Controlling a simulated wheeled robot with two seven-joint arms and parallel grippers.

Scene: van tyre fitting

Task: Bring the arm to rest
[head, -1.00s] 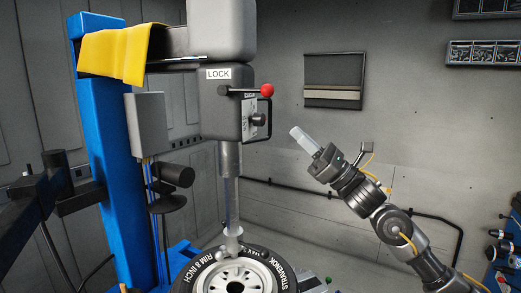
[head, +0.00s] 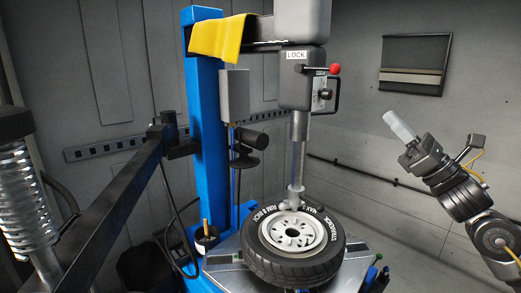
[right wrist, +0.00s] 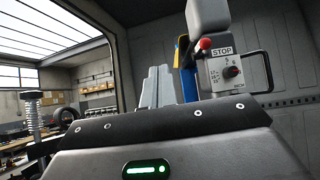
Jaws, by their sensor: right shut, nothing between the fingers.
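My right gripper (head: 399,126) is at the right of the head view, raised in the air to the right of the tyre machine's column head. Its pale fingers are shut together and empty. They also show in the right wrist view (right wrist: 155,87), pointing up, with the machine head behind them. A clear gap separates the gripper from the red-knobbed lever (head: 335,69) on the machine head (head: 305,75). The tyre (head: 290,268) on its white rim lies flat on the machine's turntable, under the vertical tool post (head: 298,150). My left gripper is not in view.
The blue machine column (head: 208,130) carries a yellow cloth (head: 218,37). A black swing arm (head: 110,205) and a coil spring strut (head: 22,205) stand at the left. The grey wall behind my right arm has a framed panel (head: 414,64). Free air surrounds the right gripper.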

